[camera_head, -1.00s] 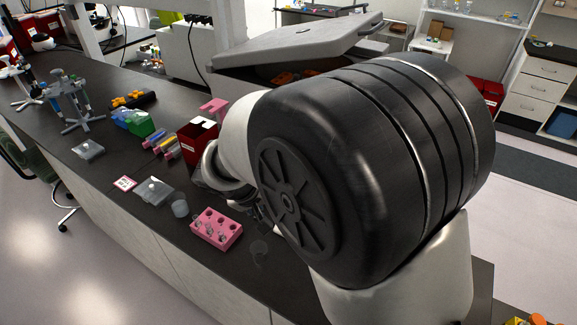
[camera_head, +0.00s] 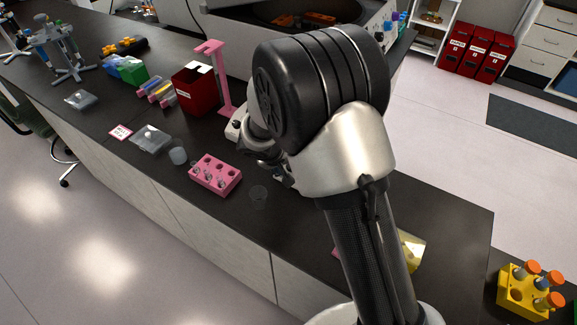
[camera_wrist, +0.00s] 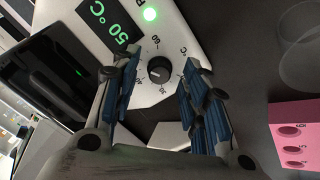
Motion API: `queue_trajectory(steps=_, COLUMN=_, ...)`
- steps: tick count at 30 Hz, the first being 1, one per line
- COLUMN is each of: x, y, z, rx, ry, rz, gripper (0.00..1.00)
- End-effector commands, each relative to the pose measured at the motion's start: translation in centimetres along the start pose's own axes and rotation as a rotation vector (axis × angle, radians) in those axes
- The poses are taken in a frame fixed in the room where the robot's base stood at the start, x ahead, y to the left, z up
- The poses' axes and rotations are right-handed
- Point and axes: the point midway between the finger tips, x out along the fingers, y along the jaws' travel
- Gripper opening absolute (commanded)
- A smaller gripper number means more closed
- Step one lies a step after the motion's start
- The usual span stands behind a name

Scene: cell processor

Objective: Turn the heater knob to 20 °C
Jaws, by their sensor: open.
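The heater knob (camera_wrist: 159,70) is small, round and black, on a white panel (camera_wrist: 172,25) with numbers around it, in the wrist view. A dark display (camera_wrist: 112,24) beside it reads 50 °C in green, and a green light (camera_wrist: 151,14) glows nearby. My gripper (camera_wrist: 160,65) is open, with one blue-padded finger on each side of the knob. I cannot tell whether either finger touches it. In the head view, my gripper (camera_head: 279,172) is partly hidden by my arm, next to the white heater (camera_head: 236,125); the knob is hidden there.
A pink rack (camera_head: 215,177) and clear cups (camera_head: 177,152) stand left of my gripper on the dark bench. A pink stand (camera_head: 216,80) and red bin (camera_head: 195,88) are behind. A yellow rack (camera_head: 524,291) with orange-capped tubes is at lower right. The front bench edge is clear.

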Motion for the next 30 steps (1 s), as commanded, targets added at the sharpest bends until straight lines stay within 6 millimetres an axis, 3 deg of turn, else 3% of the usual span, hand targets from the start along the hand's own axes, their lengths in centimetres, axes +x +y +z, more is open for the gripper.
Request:
queue_trajectory(steps=11, x=0.51, y=0.01, z=-0.05, rx=0.002, ry=0.001, rz=-0.001, gripper=0.41)
queue_trajectory(steps=30, x=0.49, y=0.0, z=-0.03, rx=0.001, ry=0.001, rz=-0.001, gripper=0.0)
